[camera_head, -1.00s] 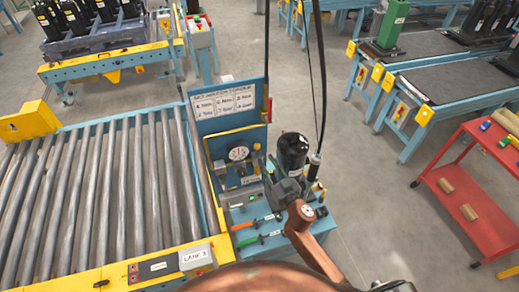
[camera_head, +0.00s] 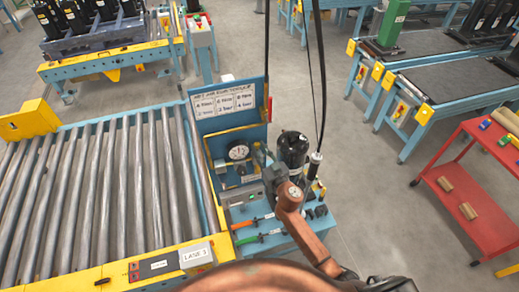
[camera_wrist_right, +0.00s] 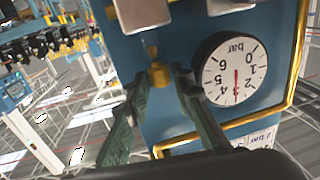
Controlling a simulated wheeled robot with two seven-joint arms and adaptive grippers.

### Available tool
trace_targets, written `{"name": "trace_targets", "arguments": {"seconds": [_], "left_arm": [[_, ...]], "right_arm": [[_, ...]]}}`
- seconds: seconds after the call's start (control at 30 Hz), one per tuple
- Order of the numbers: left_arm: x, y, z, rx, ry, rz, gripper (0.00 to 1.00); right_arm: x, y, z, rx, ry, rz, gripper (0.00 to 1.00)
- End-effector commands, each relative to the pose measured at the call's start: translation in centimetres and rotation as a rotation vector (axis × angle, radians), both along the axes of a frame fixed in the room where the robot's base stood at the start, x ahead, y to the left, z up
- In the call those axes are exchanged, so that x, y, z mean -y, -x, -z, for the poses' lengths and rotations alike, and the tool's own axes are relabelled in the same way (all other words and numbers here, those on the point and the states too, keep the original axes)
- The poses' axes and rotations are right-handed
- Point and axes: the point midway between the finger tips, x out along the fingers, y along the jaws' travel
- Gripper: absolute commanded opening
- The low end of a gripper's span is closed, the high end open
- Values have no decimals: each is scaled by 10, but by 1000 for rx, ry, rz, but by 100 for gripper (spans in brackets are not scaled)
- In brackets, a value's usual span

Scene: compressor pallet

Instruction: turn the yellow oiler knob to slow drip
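The yellow oiler knob (camera_wrist_right: 158,74) shows in the right wrist view, in front of a blue panel, with a small clear part next to it. My right gripper (camera_wrist_right: 154,88) has its two dark green fingers apart, one on each side of the knob. A gap shows on the left finger's side; whether the right fingertip touches the knob I cannot tell. In the head view my right gripper (camera_head: 262,160) is at the right side of the blue gauge panel (camera_head: 220,150), and the knob is too small to make out. My left gripper is not in view.
A round bar gauge (camera_wrist_right: 232,69) sits right beside the knob; it also shows in the head view (camera_head: 238,152). A black cylinder (camera_head: 293,150) stands close to my right wrist. Orange and green handles (camera_head: 250,222) lie in front of the panel. A roller conveyor (camera_head: 95,200) fills the left.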

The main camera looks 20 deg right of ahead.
Motion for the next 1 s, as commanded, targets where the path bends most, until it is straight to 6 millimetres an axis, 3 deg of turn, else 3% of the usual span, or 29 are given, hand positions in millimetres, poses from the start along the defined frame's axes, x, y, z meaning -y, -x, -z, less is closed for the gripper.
{"name": "trace_targets", "arguments": {"seconds": [0.3,0.57,1.0], "left_arm": [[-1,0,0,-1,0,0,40],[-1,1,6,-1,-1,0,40],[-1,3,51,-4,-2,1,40]], "right_arm": [[0,0,0,0,0,0,0],[-3,0,1,4,-4,30,0],[-7,0,2,4,-2,257,0]]}}
